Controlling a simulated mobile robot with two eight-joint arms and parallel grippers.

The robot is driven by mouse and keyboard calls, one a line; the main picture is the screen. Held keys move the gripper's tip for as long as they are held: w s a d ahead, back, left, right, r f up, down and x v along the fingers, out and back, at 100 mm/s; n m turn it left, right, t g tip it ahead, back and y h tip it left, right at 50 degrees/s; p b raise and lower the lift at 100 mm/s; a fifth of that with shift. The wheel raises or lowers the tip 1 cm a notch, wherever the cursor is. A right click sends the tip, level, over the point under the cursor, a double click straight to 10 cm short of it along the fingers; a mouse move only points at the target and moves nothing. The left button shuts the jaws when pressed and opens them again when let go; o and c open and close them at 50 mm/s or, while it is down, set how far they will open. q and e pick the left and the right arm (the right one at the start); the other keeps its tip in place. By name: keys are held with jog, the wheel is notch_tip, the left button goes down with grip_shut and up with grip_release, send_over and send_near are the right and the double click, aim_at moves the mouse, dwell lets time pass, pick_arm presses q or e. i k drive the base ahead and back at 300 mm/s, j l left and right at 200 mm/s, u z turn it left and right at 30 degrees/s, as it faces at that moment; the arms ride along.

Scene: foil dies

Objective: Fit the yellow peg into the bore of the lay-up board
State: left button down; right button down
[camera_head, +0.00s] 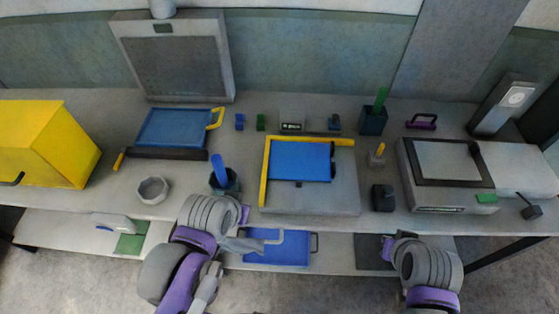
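The small yellow peg (380,149) stands upright in a small grey holder, right of the lay-up board. The lay-up board (310,201) is a grey slab with a yellow L-shaped fence (264,172) and a blue sheet (300,158) on it. A small dark spot at the sheet's lower edge may be the bore; I cannot tell. My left gripper (246,243) is low at the table's front edge, left of and below the board. My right gripper (388,246) is at the front edge, below the peg. Neither gripper's fingers show clearly, and both look apart from the peg.
A dark cup with a green stick (373,118) stands behind the peg, and a black block (382,198) in front. A grey machine (440,198) is at right. A dark cup with a blue handle (222,180) is near my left arm. A blue tray (277,250) lies on the lower shelf.

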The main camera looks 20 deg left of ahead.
aim_at(340, 197)
jog(key=l+u, duration=0.2)
jog(key=u, duration=0.15)
jog(key=i+l, duration=0.2)
jog(key=l, duration=0.2)
jog(key=i+l, duration=0.2)
jog(key=l, duration=0.2)
jog(key=i+l, duration=0.2)
jog(key=l, duration=0.25)
